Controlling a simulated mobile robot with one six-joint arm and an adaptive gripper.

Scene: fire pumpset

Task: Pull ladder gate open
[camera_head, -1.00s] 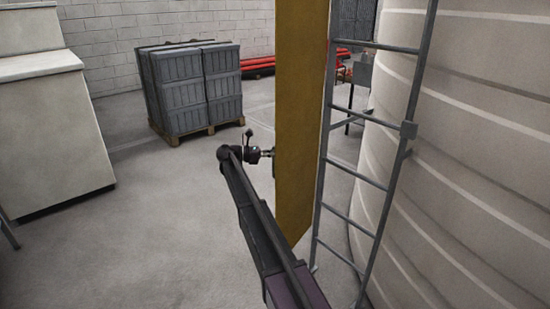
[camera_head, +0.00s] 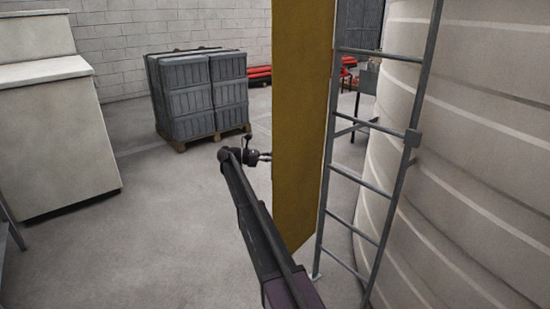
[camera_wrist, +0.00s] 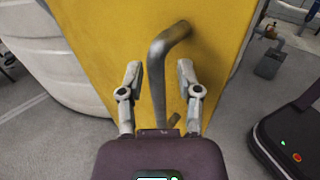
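The ladder gate is a tall yellow panel (camera_head: 302,120) in front of the grey ladder (camera_head: 368,180), which stands against the ribbed tank. The gate also fills the middle of the wrist view (camera_wrist: 100,30). A grey bent bar handle (camera_wrist: 157,85) stands on the gate's face. My gripper (camera_wrist: 158,75) is open, with one finger on each side of the handle and visible gaps to both. In the head view my gripper (camera_head: 265,156) is at the panel's left edge; the handle is hidden there.
The ribbed beige tank (camera_head: 470,150) fills the right side. Grey crates on a pallet (camera_head: 200,95) stand behind on the left, with a pale cabinet (camera_head: 55,140) at far left. The floor (camera_head: 150,230) between cabinet and gate is clear.

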